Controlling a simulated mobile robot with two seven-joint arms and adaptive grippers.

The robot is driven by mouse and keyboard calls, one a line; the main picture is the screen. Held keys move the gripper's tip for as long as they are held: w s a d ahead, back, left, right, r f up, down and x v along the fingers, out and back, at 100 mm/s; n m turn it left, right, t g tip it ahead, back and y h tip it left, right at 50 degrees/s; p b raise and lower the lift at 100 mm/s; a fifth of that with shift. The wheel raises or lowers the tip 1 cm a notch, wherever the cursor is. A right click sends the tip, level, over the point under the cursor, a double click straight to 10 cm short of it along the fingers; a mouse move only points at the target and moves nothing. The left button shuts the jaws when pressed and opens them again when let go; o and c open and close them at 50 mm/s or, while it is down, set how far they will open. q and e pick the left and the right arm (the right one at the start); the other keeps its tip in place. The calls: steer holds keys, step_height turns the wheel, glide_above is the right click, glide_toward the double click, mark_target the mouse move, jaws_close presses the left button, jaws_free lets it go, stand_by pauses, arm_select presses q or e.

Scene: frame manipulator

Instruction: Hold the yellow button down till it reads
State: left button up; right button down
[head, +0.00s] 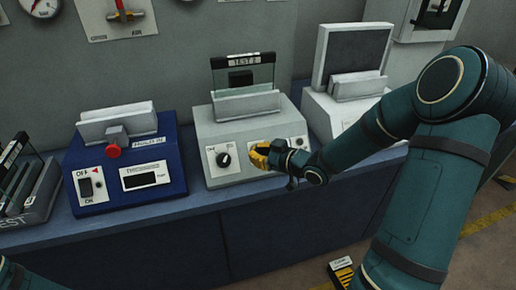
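My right gripper (268,155) is at the front face of the grey tester box (241,131), to the right of its black dial (223,159). Its tip looks yellow. I cannot tell which part of that yellow is gripper and which might be a button, nor whether they touch. The fingers are too small and covered to tell open from shut. A glass plate labelled TEST 2 (243,64) stands upright in the holder on top of the box. Only a bit of my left arm shows at the bottom left corner; its gripper is out of view.
A blue box (152,158) with a red knob (113,151), a switch and a small display stands to the left. A rack (38,212) of plates is at the far left. A white unit (318,105) with a dark panel stands to the right, behind my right arm.

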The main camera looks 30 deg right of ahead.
steer(key=shift+s+a+r+p, duration=0.2)
steer(key=shift+s+r+p, duration=0.25)
steer(key=shift+s+r, duration=0.35)
steer(key=shift+s+f, duration=0.1)
